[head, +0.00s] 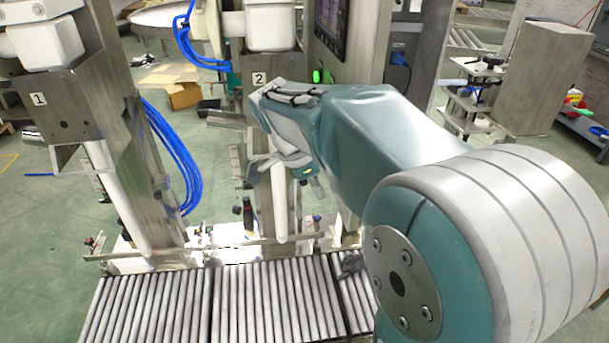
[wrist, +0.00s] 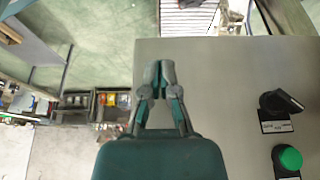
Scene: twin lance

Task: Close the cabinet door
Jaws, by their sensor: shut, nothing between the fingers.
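In the wrist view my gripper (wrist: 159,70) is shut and empty, with its fingertips together. It shows over the left part of a plain grey metal panel (wrist: 225,75); I cannot tell whether it touches it. The panel carries a black rotary switch (wrist: 281,103) and a green button (wrist: 290,157) on the right. In the head view my arm reaches from the lower right toward a steel cabinet (head: 361,50) with a dark screen (head: 331,22). My arm hides part of the cabinet. I cannot tell which panel is the door or how far open it is.
Roller conveyors (head: 160,305) run along the front. Steel posts marked 1 (head: 62,115) and 2 stand behind them, with blue hoses (head: 178,150) between. A separate metal box (head: 543,75) stands at the right. Green floor (head: 40,215) is open at the left.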

